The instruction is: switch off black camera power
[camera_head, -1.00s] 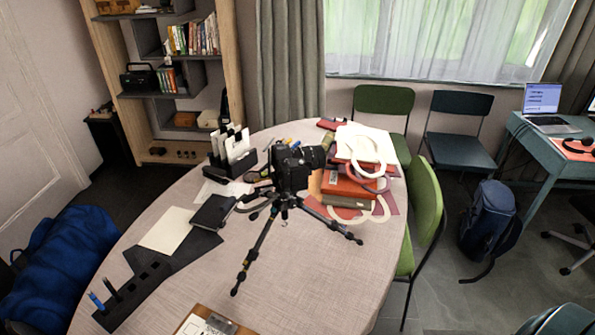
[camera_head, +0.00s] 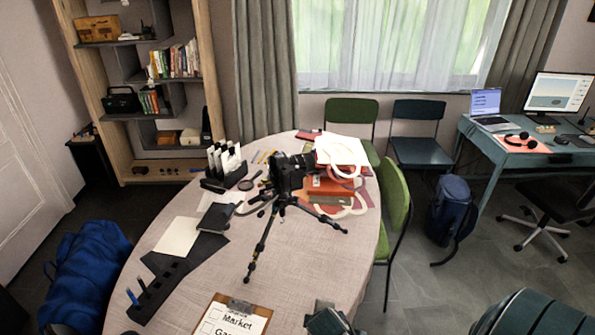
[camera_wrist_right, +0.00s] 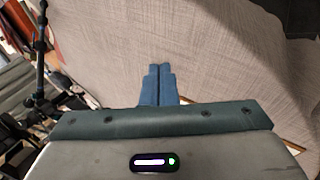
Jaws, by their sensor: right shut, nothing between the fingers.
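The black camera (camera_head: 290,172) sits on a black tripod (camera_head: 262,240) that stands on the oval table (camera_head: 205,285). The camera's lens points right in the head view. Its power switch is too small to make out. My right gripper (camera_wrist_right: 160,68) is shut and empty, with its blue fingers together above the pale tabletop in the right wrist view. Part of my right arm shows at the bottom of the head view, in front of and apart from the camera. A dark tripod leg (camera_wrist_right: 41,50) shows at the left of the wrist view. My left gripper is not in view.
A clipboard (camera_head: 232,318) lies at the table's near edge. Red books (camera_head: 328,186) and a white bag (camera_head: 340,150) lie right of the camera. A black notebook (camera_head: 216,217) and an organizer (camera_head: 225,172) are to its left. Bare table lies in front of the tripod.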

